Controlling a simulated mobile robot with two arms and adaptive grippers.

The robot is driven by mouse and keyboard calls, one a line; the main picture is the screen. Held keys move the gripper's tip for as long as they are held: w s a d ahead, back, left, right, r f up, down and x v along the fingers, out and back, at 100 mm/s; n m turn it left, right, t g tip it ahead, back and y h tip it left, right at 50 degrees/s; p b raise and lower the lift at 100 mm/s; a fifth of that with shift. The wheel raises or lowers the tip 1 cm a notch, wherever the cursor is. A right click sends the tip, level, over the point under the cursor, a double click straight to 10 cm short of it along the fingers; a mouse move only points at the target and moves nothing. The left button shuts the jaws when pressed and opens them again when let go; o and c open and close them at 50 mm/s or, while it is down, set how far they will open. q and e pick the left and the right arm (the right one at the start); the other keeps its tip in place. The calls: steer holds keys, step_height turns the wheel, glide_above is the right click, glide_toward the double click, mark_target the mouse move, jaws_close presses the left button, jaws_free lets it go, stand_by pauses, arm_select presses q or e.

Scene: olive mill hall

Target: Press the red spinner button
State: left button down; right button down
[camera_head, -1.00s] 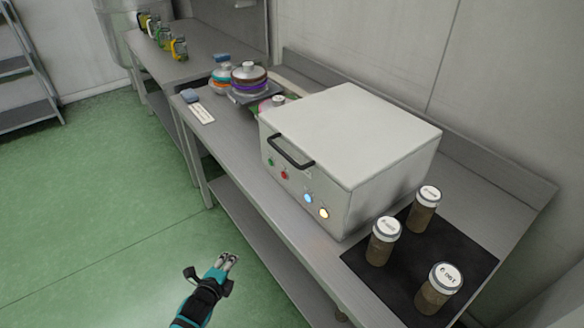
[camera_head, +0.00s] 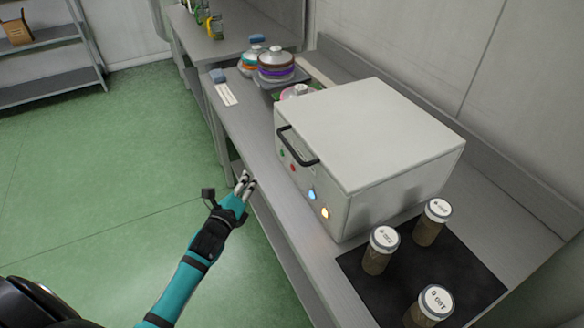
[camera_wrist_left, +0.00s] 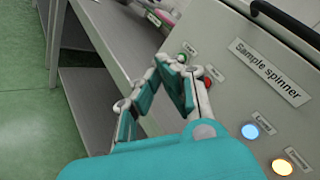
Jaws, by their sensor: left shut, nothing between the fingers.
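The sample spinner is a white box (camera_head: 365,135) with a closed lid and a black handle on the bench. Its front panel has a green button (camera_head: 281,153), the red button (camera_head: 293,167), a blue light (camera_head: 311,195) and an amber light (camera_head: 325,213). My left gripper (camera_head: 246,182) is shut and empty, in front of the panel and left of the red button, apart from it. My right gripper is out of view.
Three lidded jars (camera_head: 380,250) stand on a black mat (camera_head: 406,268) at the bench's near end. Stacked colored discs (camera_head: 276,66) and a label card (camera_head: 226,95) lie beyond the spinner. Green floor (camera_head: 110,160) is open to the left.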

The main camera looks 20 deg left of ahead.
mark_target(292, 168)
arm_select(q)
steer(key=w+d+b, duration=0.2)
steer(key=w+d, duration=0.3)
steer(key=shift+w+f, duration=0.1)
steer(key=shift+w, duration=0.15)
steer(key=shift+w+d+b, duration=0.35)
steer(key=shift+w+d, duration=0.15)
steer(key=shift+w, duration=0.05)
stand_by(0.6)
steer(key=shift+w, duration=0.1)
stand_by(0.4)
steer(key=shift+w+d, duration=0.2)
steer(key=shift+d, duration=0.05)
stand_by(0.4)
